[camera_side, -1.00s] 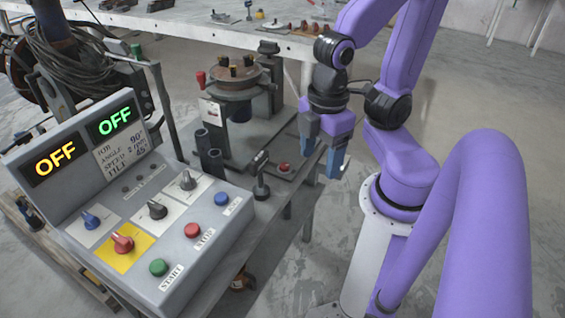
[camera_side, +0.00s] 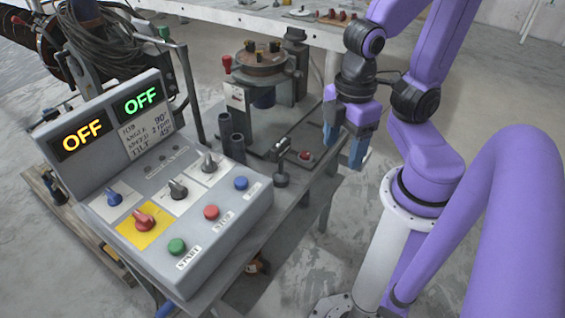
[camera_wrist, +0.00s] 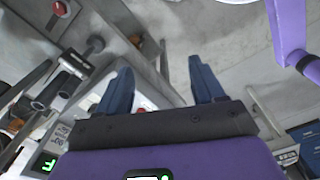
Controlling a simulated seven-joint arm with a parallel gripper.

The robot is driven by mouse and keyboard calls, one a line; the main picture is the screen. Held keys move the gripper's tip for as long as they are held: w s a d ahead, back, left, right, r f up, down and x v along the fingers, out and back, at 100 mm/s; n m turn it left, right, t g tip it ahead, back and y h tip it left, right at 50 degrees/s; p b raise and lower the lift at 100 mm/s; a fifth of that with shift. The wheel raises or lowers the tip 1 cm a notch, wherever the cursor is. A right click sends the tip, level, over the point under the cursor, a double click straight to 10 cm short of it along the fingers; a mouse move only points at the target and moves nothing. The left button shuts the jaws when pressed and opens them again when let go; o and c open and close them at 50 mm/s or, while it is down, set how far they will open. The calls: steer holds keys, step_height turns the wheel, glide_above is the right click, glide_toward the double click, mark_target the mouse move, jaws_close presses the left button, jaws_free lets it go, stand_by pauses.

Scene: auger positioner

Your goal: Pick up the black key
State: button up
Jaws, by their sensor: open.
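I cannot make out for certain which thing is the black key. A small dark upright piece with a crosswise head (camera_side: 282,163) stands on the bench near its front edge; a similar dark piece shows at the upper left of the wrist view (camera_wrist: 90,47). A black knob (camera_side: 178,188) sits on the control panel. My gripper (camera_side: 346,146) hangs at the bench's right edge, to the right of the upright piece and apart from it. In the wrist view my gripper (camera_wrist: 161,72) has its blue fingers spread, with nothing between them.
The grey control panel (camera_side: 205,240) has several knobs and buttons, and its displays read OFF. A red button (camera_side: 306,155) lies between the upright dark piece and my gripper. The round turntable (camera_side: 262,62) stands behind. Two dark tubes (camera_side: 231,132) stand left of the upright piece.

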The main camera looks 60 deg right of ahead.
stand_by(0.3)
steer(key=shift+c, duration=1.4)
steer(key=r+n, duration=0.1)
steer(key=n, duration=0.4)
glide_above(281, 153)
steer(key=w+d, duration=0.1)
steer(key=f, duration=1.7)
steer(key=shift+d+f, duration=0.1)
steer(key=shift+d, duration=0.2)
